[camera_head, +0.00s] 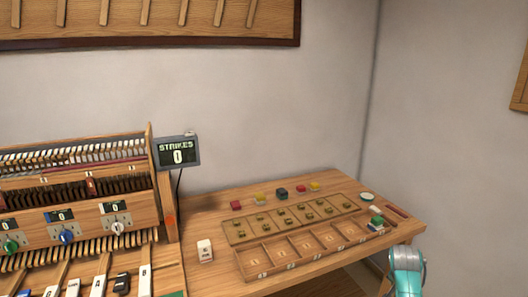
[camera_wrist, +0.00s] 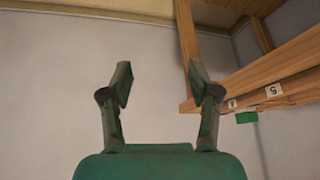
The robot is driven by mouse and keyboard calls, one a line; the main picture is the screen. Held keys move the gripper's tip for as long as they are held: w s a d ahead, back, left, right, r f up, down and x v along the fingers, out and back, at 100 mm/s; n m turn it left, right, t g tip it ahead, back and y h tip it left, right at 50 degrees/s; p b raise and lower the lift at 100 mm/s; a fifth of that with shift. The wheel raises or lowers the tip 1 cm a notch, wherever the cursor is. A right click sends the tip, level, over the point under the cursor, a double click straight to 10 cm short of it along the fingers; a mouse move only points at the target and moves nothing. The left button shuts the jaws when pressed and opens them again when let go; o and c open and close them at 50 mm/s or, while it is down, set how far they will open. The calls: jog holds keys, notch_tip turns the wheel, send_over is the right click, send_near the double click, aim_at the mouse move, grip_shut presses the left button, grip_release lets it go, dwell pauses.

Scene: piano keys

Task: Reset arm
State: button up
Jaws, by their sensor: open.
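My gripper (camera_wrist: 160,85) shows in the wrist view with its two fingers spread apart and nothing between them. Behind it is plain light wall or floor. In the head view, a teal part of my arm (camera_head: 406,268) stands at the lower right, by the table's right front corner. The gripper's fingers cannot be made out there. The wooden table (camera_head: 215,220) holds a tray with open compartments (camera_head: 300,262) along its front. In the wrist view a table edge (camera_wrist: 285,65) with number labels and a green patch (camera_wrist: 247,117) lies right of the fingers.
An opened piano mechanism (camera_head: 75,190) with coloured knobs and lettered keys stands at left. A display (camera_head: 178,152) reads "STRIKES 0". A slotted board (camera_head: 290,221), several coloured blocks (camera_head: 281,193), a white block (camera_head: 205,250) and a small dish (camera_head: 367,196) are on the table.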

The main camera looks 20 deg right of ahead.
jog(key=s+a+f+n+t, duration=0.2)
jog(key=s+a+f, duration=0.1)
jog(key=a+f, duration=0.45)
jog(key=s+a+f+n+t, duration=0.1)
jog(key=s+a+f+n, duration=0.15)
jog(key=a+f, duration=0.45)
jog(key=s+a+f+n+t+y, duration=0.1)
jog(key=s+a+f+n+t, duration=0.2)
jog(key=s+a, duration=1.1)
jog(key=s+a+r+n+t+y, duration=0.2)
jog(key=s+a+r, duration=0.5)
jog(key=s+r, duration=0.4)
jog(key=s+a+r+n+t+y, duration=0.2)
jog(key=s+a+r+n+t, duration=0.2)
jog(key=s+a+r, duration=0.3)
jog(key=s+r, duration=0.5)
jog(key=s, duration=0.1)
